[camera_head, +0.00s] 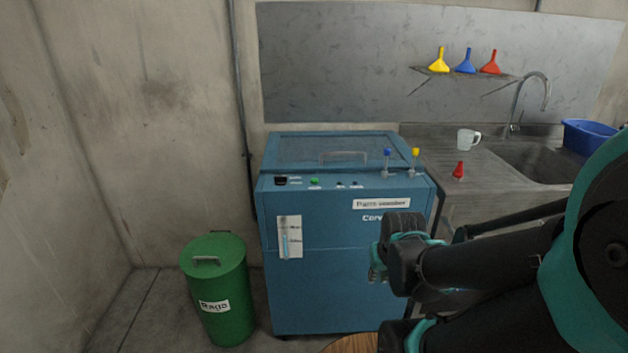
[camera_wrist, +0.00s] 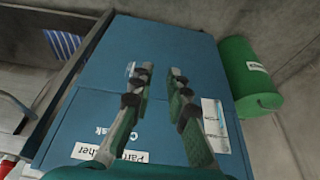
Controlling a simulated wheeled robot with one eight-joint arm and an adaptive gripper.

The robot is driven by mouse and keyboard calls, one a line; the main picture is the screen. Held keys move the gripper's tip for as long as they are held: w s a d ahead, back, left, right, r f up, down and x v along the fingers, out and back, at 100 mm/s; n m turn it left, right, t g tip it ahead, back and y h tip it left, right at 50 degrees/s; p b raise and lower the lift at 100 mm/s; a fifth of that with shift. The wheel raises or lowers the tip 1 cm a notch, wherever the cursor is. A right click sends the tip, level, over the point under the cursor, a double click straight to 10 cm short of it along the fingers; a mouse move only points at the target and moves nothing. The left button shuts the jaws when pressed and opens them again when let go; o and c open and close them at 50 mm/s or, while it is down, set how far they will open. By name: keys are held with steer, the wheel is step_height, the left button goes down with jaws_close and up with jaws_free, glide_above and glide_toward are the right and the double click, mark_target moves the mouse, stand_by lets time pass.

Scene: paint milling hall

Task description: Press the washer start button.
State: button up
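The washer (camera_head: 330,285) is a blue cabinet against the back wall, with a lid and handle on top. A green button (camera_head: 315,181) sits on its control strip, right of a black switch (camera_head: 281,180) and left of two small dark knobs (camera_head: 348,184). My gripper is in front of the washer's right half, lower than the control strip; in the head view its fingertips are mostly hidden by my arm. In the wrist view my gripper (camera_wrist: 160,80) has its two fingers apart with nothing between them, over the washer's front (camera_wrist: 175,45). The button does not show there.
A green lidded bin (camera_head: 218,300) stands left of the washer. Two small valves, blue (camera_head: 387,155) and yellow (camera_head: 415,156), rise at the washer's top right. A steel sink counter (camera_head: 500,165) at right holds a white mug (camera_head: 468,139) and a red nozzle-like piece (camera_head: 458,171).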

jaws_close()
stand_by(0.6)
stand_by(0.4)
